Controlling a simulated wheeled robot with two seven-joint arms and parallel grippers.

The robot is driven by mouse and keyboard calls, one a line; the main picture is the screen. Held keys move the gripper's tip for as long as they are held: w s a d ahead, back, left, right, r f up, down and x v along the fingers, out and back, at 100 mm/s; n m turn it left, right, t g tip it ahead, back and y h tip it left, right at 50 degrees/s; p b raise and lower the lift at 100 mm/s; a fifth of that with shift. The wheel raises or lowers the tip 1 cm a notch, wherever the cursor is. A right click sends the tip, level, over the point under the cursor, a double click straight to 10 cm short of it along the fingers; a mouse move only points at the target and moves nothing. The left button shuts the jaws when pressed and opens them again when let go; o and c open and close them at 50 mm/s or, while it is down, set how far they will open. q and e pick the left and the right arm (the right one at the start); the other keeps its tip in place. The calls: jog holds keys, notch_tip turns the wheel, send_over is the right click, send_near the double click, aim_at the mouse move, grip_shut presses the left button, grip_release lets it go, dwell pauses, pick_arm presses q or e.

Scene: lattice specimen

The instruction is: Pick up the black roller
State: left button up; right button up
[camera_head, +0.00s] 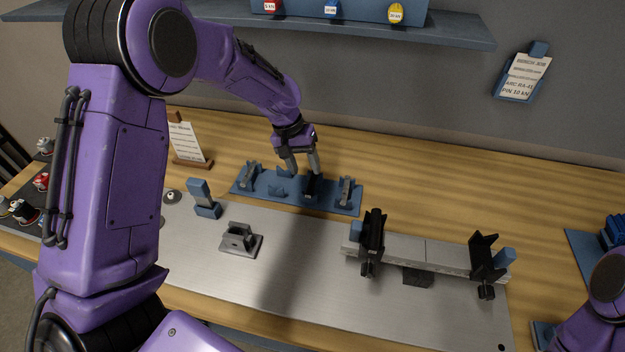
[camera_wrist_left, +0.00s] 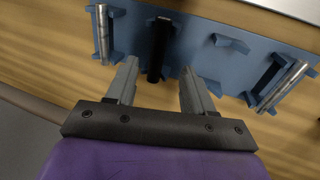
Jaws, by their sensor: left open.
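The black roller (camera_head: 311,187) lies in a blue rack (camera_head: 345,209) on the wooden bench. In the left wrist view the black roller (camera_wrist_left: 160,45) runs away from me, with its near end between the two fingertips. My left gripper (camera_head: 303,168) is open above the rack. In the left wrist view its grey fingers (camera_wrist_left: 160,80) stand apart on either side of the roller's line. I cannot tell whether they touch it. Steel rollers sit at the rack's left (camera_wrist_left: 102,32) and right (camera_wrist_left: 283,85) in that view. My right gripper does not show.
A metal plate (camera_head: 290,290) lies in front of the rack. It carries a grey block (camera_head: 240,240), a blue stand (camera_head: 204,198) and a beam fixture with black clamps (camera_head: 425,252). A sign card (camera_head: 186,142) stands behind. Bare wood lies right of the rack.

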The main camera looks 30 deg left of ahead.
aim_at(311, 180)
pick_arm(q)
jog(key=p+x, duration=0.1)
jog(key=x, duration=0.3)
jog(key=shift+w+d+f, duration=0.1)
jog(key=shift+d+f, duration=0.15)
jog(key=shift+f, duration=0.05)
grip_shut()
jog(key=shift+r, duration=0.1)
